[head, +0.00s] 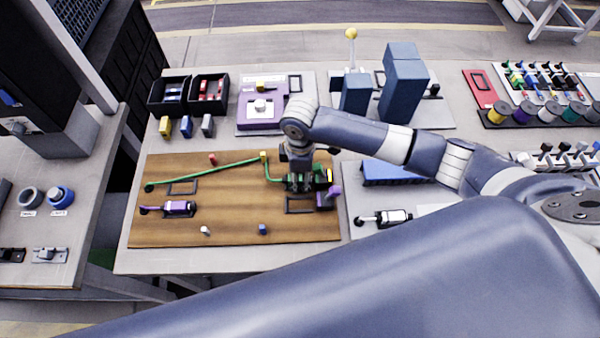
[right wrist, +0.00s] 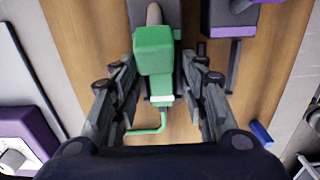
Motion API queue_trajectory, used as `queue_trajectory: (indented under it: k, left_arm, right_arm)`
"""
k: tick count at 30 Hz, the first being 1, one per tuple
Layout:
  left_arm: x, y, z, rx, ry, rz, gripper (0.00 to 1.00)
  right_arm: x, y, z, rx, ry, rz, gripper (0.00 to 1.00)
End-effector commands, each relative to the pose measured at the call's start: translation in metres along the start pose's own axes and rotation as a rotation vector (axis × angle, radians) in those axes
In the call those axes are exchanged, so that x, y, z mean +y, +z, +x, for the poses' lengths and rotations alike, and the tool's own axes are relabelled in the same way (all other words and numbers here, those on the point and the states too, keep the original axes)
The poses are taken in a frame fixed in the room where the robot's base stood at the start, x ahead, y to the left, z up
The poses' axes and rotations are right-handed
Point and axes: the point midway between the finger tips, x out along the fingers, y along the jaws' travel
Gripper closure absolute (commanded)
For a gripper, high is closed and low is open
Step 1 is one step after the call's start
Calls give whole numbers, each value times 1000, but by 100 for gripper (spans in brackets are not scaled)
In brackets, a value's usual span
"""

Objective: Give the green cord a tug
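The green cord (head: 210,172) runs in the head view from the left side of a brown wooden mat (head: 240,225), past a small yellow piece, to a green-and-grey tool under my right gripper. A short bent end of green cord (right wrist: 150,128) shows in the right wrist view below the tool. My right gripper (head: 303,178) is low over the tool and hides much of it. In the right wrist view its fingers are spread, one on each side of the tool's green block (right wrist: 153,55). I cannot tell whether they touch it. My left gripper is not in view.
A purple tool (head: 326,197) stands close to the right of my right gripper. Another purple tool (head: 178,208) lies on the mat's left. Blue blocks (head: 403,88) stand behind my right arm. Small red, white and blue pieces dot the mat; its front middle is mostly clear.

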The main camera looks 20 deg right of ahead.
Motion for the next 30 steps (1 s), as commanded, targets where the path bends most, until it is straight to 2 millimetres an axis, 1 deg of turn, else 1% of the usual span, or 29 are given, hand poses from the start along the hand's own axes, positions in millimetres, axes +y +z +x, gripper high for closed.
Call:
queue_trajectory:
  k: [1, 4, 7, 8, 9, 10, 30]
  left_arm:
    - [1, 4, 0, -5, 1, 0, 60]
    - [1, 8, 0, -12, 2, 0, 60]
    - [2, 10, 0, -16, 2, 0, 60]
    - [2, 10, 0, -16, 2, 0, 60]
    - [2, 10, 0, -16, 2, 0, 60]
    - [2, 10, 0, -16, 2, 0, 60]
    - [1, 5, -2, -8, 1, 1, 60]
  right_arm:
    - [0, 0, 0, 0, 0, 0, 77]
    - [0, 0, 0, 0, 0, 0, 100]
    - [0, 0, 0, 0, 0, 0, 100]
    - [0, 0, 0, 0, 0, 0, 87]
    - [0, 0, 0, 0, 0, 0, 96]
    - [0, 0, 0, 0, 0, 0, 100]
    - [0, -6, -1, 5, 1, 0, 100]
